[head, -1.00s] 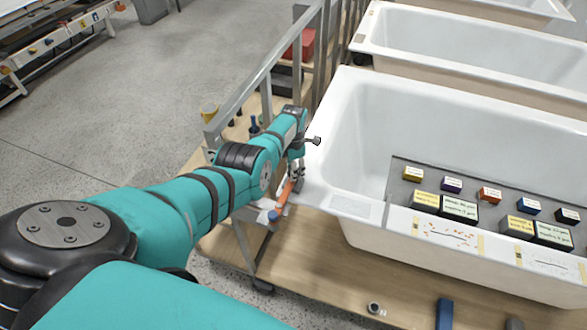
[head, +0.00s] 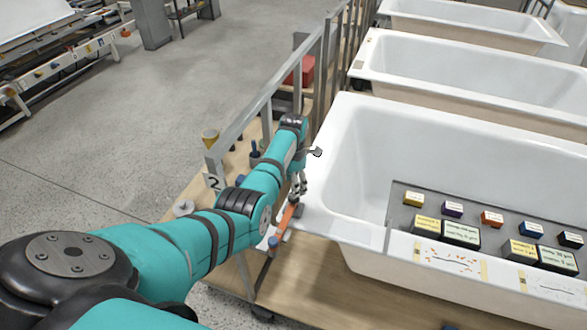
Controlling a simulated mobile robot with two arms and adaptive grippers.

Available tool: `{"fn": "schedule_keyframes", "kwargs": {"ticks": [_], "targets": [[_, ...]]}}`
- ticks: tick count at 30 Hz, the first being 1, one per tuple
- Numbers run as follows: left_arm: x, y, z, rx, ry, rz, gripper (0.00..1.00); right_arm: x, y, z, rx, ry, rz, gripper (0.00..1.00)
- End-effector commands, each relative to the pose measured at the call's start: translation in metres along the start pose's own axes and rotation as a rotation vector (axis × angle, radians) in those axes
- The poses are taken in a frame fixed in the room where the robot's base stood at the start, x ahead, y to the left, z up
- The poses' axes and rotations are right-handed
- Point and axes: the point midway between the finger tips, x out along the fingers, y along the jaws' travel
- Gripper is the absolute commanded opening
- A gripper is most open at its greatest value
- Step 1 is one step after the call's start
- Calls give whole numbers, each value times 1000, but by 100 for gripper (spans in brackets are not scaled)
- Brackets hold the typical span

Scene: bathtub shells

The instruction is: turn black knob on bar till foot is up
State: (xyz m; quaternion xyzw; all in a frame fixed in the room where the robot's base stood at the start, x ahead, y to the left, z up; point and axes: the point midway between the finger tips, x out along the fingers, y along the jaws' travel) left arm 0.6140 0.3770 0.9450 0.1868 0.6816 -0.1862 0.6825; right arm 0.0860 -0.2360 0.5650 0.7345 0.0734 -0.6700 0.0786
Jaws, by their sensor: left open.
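An orange bar (head: 287,218) with a blue end (head: 273,243) lies aslant by the left end of the nearest tub. My left gripper (head: 299,188) points down at the bar's upper end, its fingers open. The fingers are small here, and I cannot tell whether they touch anything. A small dark piece (head: 316,152) sticks out beside my left wrist; I cannot tell whether it is the black knob. No knob shows clearly on the bar, and no foot can be made out. My right gripper is out of view.
The nearest white tub (head: 345,125) stands just right of the gripper, with small labelled boxes on a grey tray (head: 405,225). A grey metal rail (head: 250,113) runs close behind my left arm. Open floor (head: 110,120) lies to the left.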

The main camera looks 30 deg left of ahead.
Motion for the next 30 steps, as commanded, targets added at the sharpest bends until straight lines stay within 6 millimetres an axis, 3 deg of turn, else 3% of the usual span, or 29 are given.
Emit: {"fn": "schedule_keyframes", "kwargs": {"ticks": [3, 10, 30], "targets": [[-28, 1, 1, -1, -5, 3, 58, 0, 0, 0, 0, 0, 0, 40], [-59, 1, 0, -1, -2, 2, 58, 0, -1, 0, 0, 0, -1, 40], [-64, 0, 0, 4, 0, 2, 58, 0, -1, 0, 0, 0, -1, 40]]}}
